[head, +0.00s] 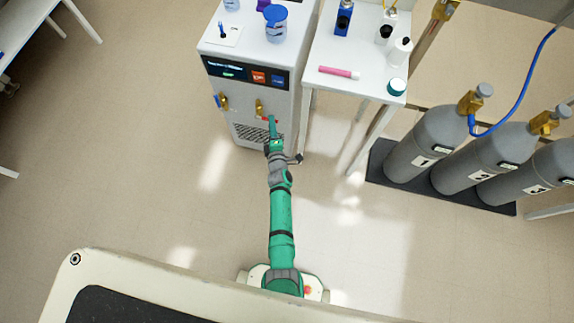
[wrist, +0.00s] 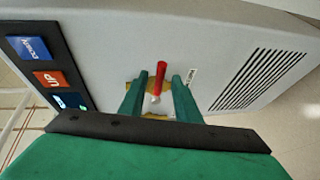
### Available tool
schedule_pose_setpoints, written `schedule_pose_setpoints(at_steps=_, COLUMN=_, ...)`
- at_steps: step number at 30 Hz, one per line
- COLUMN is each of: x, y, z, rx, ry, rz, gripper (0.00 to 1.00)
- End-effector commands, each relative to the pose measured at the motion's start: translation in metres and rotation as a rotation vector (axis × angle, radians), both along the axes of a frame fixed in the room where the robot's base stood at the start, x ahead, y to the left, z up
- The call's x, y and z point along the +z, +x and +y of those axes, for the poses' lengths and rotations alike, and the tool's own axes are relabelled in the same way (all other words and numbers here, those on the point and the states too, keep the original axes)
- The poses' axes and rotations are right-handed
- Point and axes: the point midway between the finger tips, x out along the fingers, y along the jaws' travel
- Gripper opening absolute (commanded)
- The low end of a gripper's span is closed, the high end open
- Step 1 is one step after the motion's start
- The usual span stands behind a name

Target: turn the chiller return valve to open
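The chiller (head: 241,88) is a white cabinet with a dark display panel and two brass valves on its front. The right valve (head: 259,106) has a red lever (wrist: 161,75), seen close up in the wrist view. The left valve (head: 224,103) has a blue lever (head: 217,101). Which valve is the return cannot be read from the small label. My gripper (wrist: 158,82) is open, its green fingers on either side of the red lever. Gaps show between lever and fingers, and contact is not visible. In the head view my arm reaches up to this valve and partly hides it.
A vent grille (wrist: 262,80) is beside the valve. A white table (head: 351,62) with bottles and a pink tube (head: 339,72) stands right of the chiller. Grey gas cylinders (head: 428,142) stand farther right. The floor (head: 130,150) to the left is clear.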

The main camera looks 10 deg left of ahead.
Motion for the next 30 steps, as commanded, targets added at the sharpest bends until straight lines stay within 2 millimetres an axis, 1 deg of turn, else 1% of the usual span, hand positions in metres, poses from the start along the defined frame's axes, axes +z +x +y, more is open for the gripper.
schedule_pose_setpoints(at_steps=1, x=0.001, y=-0.008, z=-0.003, rx=-0.001, ry=0.000, rz=0.000, gripper=0.30)
schedule_pose_setpoints(at_steps=14, x=0.013, y=-0.075, z=-0.029, rx=-0.002, ry=-0.001, rz=0.002, gripper=0.30)
schedule_pose_setpoints(at_steps=22, x=0.019, y=-0.113, z=-0.053, rx=-0.062, ry=0.126, rz=0.048, gripper=0.30)
schedule_pose_setpoints(at_steps=30, x=0.029, y=-0.153, z=-0.074, rx=-0.119, ry=0.250, rz=0.090, gripper=0.30)
